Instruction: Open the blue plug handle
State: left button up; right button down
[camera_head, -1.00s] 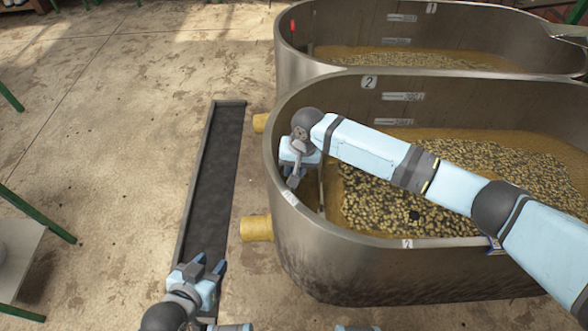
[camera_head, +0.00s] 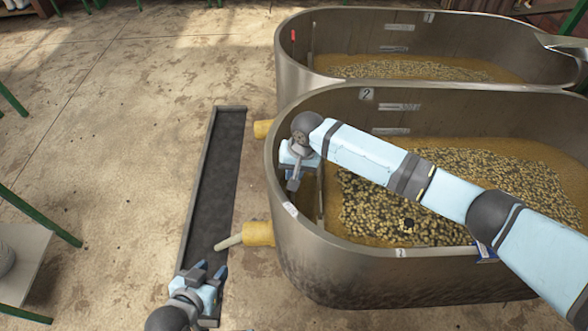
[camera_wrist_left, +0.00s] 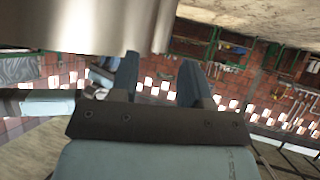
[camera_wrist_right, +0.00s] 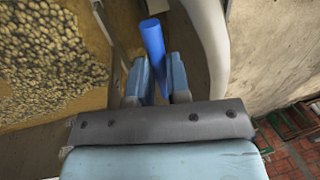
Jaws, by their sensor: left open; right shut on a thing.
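The blue plug handle (camera_wrist_right: 152,38) shows in the right wrist view as a blue cylinder between my right fingers. My right gripper (camera_wrist_right: 158,72) is shut on it. In the head view my right gripper (camera_head: 293,182) is at the inner left wall of the near tank (camera_head: 300,262), marked 2; the handle is hidden there. My left gripper (camera_head: 209,270) is open and empty over the channel's near end. It also shows in the left wrist view (camera_wrist_left: 160,75).
The near tank holds brownish liquid and many floating beans (camera_head: 390,200). A second tank (camera_head: 300,70) stands behind it. The floor left of the channel is mostly clear.

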notch_tip(320, 180, up, 4)
jog(key=p, duration=0.3)
jog(key=shift+r, duration=0.1)
pick_arm(q)
jog(key=shift+s+a+r, duration=0.1)
jog(key=shift+a+r, duration=0.05)
jog(key=shift+r, duration=0.3)
jog(key=shift+s+a+r, duration=0.1)
jog(key=shift+r, duration=0.35)
pick_arm(e)
jog(key=c, duration=1.4)
grip_release()
pick_arm(q)
jog(key=shift+r, duration=0.15)
jog(key=shift+w+r, duration=0.1)
jog(key=shift+r, duration=0.1)
jog(key=shift+r+p, duration=0.25)
jog(key=shift+p, duration=0.5)
pick_arm(e)
jog(key=d+r, duration=0.1)
jog(key=r, duration=0.3)
jog(key=d+r, duration=0.1)
jog(key=r, duration=0.8)
jog(key=shift+d+r, duration=0.25)
jog(key=shift+d, duration=0.15)
